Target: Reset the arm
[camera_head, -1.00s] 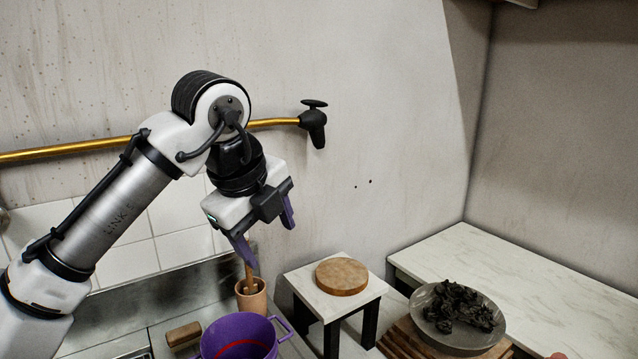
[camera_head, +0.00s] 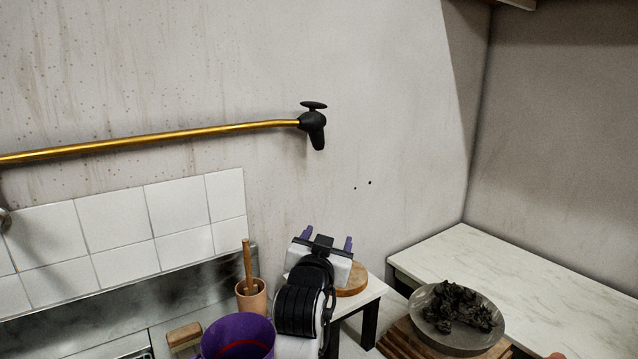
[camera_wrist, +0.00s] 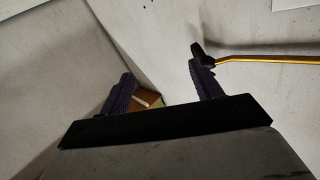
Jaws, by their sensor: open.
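My gripper (camera_head: 327,242) is in the lower middle of the head view, in front of a small white table. Its two purple fingers stand apart and point up and away toward the wall, with nothing between them. My wrist and arm fold below it and hide part of the table and of the round wooden board (camera_head: 352,280) on it. In the wrist view, the gripper (camera_wrist: 160,90) also shows open and empty, facing the pale walls, with a brown box-like thing (camera_wrist: 148,99) beyond the left finger.
A purple pot (camera_head: 238,337) and a wooden mortar with pestle (camera_head: 251,294) stand left of my arm. A grey plate of dark lumps (camera_head: 425,335) sits on the right. A brass pipe with a black tap (camera_head: 316,128) runs along the wall.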

